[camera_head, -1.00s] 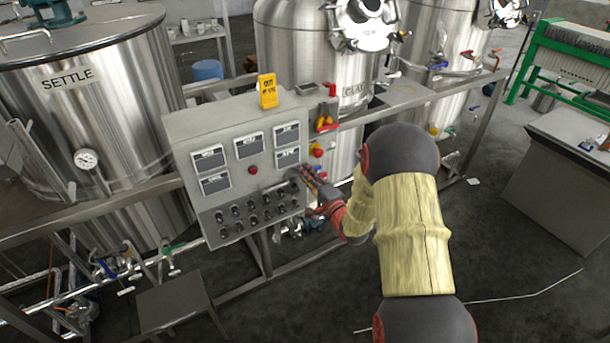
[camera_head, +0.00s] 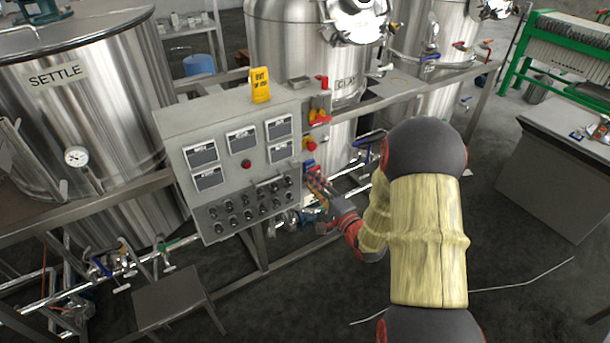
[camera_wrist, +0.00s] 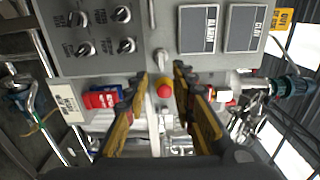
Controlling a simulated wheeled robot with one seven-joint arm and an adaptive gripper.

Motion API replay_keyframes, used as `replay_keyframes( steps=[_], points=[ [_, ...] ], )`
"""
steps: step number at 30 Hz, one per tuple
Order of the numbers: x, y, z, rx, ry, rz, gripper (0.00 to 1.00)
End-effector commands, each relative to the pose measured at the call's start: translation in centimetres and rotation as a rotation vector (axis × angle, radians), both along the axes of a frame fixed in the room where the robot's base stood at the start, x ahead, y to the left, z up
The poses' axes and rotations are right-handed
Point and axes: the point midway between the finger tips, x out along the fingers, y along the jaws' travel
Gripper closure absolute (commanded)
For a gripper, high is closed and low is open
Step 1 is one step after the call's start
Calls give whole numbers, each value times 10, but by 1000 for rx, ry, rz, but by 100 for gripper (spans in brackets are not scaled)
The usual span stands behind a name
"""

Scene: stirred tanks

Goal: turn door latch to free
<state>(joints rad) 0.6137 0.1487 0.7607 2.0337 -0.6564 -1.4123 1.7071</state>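The control cabinet (camera_head: 185,125) has a grey front with labelled displays, a red button and several black knobs. Its front also fills the top of the wrist view (camera_wrist: 100,62). In the wrist view a small silver knob-like part (camera_wrist: 160,58), possibly the door latch, sits near the front's lower edge, with a slim bar above it. My gripper (camera_wrist: 161,78) is open and empty. Its two fingers point at the cabinet's edge, with that silver part just past the fingertips. In the head view my gripper (camera_head: 314,178) is beside the cabinet's right edge; the latch cannot be made out there.
A red mushroom button (camera_wrist: 165,91) on yellow shows between my fingers. A blue and red item (camera_wrist: 100,98) is left of them, close to the left finger. A yellow sign (camera_head: 261,85) stands on the cabinet. Pipes run behind my gripper. Open floor lies below right.

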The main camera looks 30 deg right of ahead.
Motion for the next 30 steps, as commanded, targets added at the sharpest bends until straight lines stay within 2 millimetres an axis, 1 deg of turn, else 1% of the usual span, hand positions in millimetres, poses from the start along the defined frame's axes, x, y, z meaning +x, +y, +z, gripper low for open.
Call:
replay_keyframes(
  steps=[1, 3, 6, 9, 24, 27, 29, 30],
  points=[
    [-8, -1, 1, 0, -1, -2, 74],
    [-17, -2, 0, 0, 0, -2, 74],
    [-25, -1, 0, 0, 0, -1, 74],
    [-29, -1, 0, -1, -1, -1, 74],
    [-29, -1, 0, -1, 0, 1, 74],
    [-29, -1, 0, -23, -1, 1, 74],
    [-29, -1, -4, -63, 14, -1, 74],
    [-29, -2, -13, -104, 43, -2, 74]
  ],
)
